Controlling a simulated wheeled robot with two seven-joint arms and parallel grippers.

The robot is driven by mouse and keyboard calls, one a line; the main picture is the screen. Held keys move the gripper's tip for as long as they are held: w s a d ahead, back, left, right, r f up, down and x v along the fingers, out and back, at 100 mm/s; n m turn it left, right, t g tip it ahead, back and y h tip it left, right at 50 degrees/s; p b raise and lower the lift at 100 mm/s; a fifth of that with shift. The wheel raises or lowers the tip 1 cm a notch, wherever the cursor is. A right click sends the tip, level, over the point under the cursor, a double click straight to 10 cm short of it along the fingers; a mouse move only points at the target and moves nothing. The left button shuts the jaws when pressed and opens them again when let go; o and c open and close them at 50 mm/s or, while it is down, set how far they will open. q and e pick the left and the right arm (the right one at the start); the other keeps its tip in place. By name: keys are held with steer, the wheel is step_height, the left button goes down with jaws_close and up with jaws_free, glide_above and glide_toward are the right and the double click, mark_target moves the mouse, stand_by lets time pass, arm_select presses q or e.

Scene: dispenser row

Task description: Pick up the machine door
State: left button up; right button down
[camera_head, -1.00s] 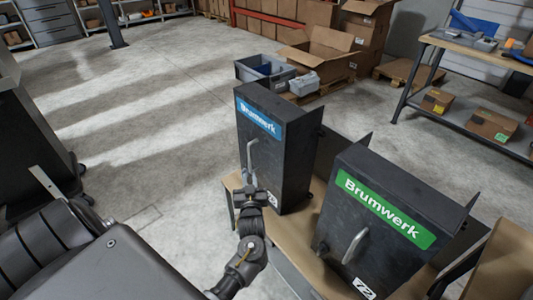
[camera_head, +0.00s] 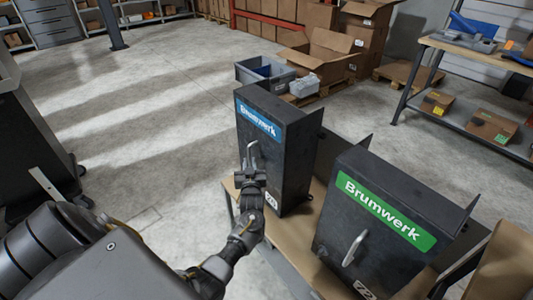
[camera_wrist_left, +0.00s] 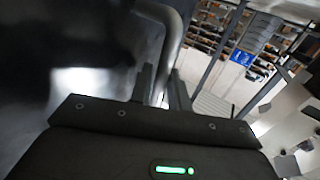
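Two black machines stand on a bench, each with a handled front door. The left machine door (camera_head: 270,158) has a blue "Brumwerk" label and a metal bar handle (camera_head: 252,153); it looks shut. The right machine door (camera_head: 368,215) has a green label and its own bar handle (camera_head: 354,248). My left gripper (camera_head: 252,169) is at the left door's handle and hides its lower part. In the left wrist view the handle (camera_wrist_left: 174,22) runs down between my two fingers (camera_wrist_left: 163,88), which stand apart with a gap showing. My right gripper is not in view.
The brown bench top (camera_head: 298,238) lies under the machines. A grey bin (camera_head: 263,72) and an open cardboard box (camera_head: 322,52) stand behind on a pallet. A workbench (camera_head: 480,60) is at the back right. The floor to the left is largely clear.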

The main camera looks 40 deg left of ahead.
arm_select(q)
jaws_close()
stand_by(1.3)
steer(key=shift+r, duration=0.15)
